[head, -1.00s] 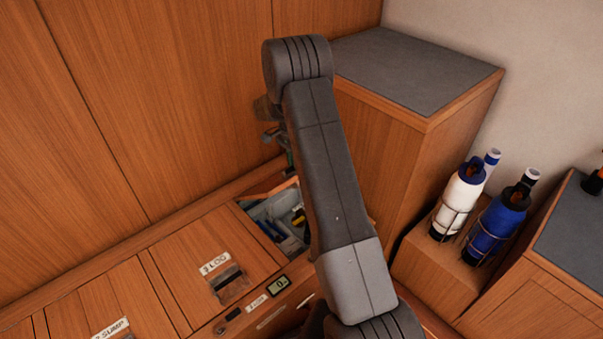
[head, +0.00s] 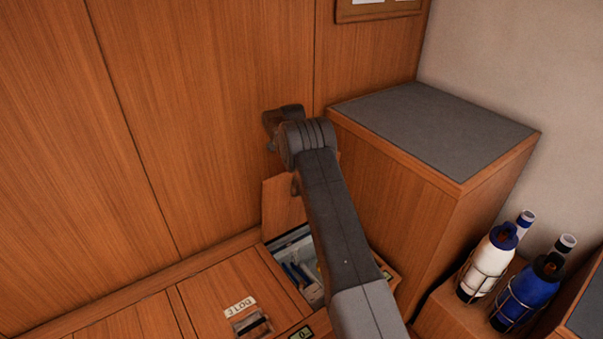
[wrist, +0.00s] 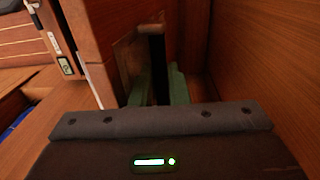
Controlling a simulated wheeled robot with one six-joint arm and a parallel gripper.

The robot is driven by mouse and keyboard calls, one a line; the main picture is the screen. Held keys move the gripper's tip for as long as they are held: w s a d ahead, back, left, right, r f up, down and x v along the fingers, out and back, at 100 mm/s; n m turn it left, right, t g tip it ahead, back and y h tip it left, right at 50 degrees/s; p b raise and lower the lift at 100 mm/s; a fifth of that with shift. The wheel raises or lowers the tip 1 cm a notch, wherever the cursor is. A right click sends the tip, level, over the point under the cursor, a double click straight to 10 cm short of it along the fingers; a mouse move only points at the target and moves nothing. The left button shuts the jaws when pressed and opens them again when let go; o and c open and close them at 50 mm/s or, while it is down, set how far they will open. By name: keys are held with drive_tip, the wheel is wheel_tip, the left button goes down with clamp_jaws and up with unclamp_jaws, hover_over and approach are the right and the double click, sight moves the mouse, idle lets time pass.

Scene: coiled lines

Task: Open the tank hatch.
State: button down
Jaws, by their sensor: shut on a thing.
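A wooden hatch lid (head: 283,205) stands raised, close to upright, at the back of an open compartment (head: 295,265) in the locker top. In the wrist view, a wooden panel that appears to be this lid (wrist: 128,62) is seen nearly edge-on. My gripper (wrist: 158,82) has its green fingers shut around the lid's edge or a dark part on it; I cannot tell which. In the head view my arm hides the fingers and part of the lid and opening.
Tools (head: 303,282) lie inside the compartment. A tall grey-topped cabinet (head: 435,130) stands close on the right. White (head: 487,262) and blue (head: 527,293) bottles stand in wire holders farther right.

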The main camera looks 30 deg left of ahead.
drive_tip(key=shift+a+f, duration=0.25)
drive_tip(key=shift+f, duration=0.2)
drive_tip(key=shift+a+f, duration=0.2)
drive_tip(key=shift+f, duration=0.25)
drive_tip(key=c, duration=1.8)
unclamp_jaws()
drive_tip(key=o, duration=0.4)
drive_tip(key=shift+w+a+f, duration=0.1)
drive_tip(key=shift+a+f, duration=0.1)
drive_tip(key=shift+r, duration=0.1)
drive_tip(key=shift+w+r, duration=0.15)
